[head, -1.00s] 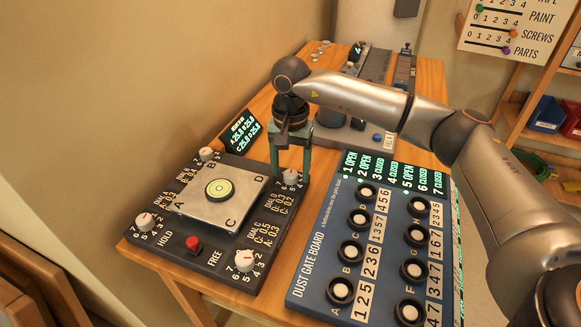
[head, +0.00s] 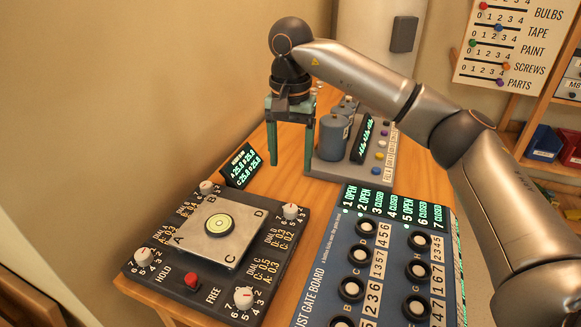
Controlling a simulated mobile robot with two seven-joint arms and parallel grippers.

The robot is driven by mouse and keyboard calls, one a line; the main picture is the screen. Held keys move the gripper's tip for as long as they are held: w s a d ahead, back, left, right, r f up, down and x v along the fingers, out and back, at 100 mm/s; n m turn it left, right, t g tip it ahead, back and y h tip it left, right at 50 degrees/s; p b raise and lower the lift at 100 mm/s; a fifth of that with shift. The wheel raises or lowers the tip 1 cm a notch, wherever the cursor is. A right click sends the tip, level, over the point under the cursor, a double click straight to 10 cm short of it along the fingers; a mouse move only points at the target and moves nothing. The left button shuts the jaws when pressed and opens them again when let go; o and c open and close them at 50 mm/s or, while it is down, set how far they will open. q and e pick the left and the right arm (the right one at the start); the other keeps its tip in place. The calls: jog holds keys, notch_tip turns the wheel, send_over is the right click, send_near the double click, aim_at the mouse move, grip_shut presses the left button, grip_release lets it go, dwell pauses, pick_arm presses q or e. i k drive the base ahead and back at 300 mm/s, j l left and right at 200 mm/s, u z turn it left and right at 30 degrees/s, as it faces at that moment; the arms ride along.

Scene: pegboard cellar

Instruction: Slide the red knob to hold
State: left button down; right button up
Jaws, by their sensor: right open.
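The red knob (head: 191,281) sits at the front edge of a dark dial box (head: 150,277), between the words HOLD on its left and FREE on its right. Its exact place in the slot is too small to tell. The box carries a metal plate with a round bubble level (head: 219,225) and a white dial near each corner. My right gripper (head: 291,166) is open and empty, pointing down. It is above and behind the box, well away from the red knob. My left gripper does not show.
The blue dust gate board (head: 318,287) with several round buttons stands right of the box. A small green-lit display (head: 241,165) stands behind the box. A grey unit with blue cylinders (head: 334,134) is at the back. A slider chart (head: 507,45) hangs at upper right.

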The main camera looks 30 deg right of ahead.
aim_at(191, 278)
jog(key=k, duration=1)
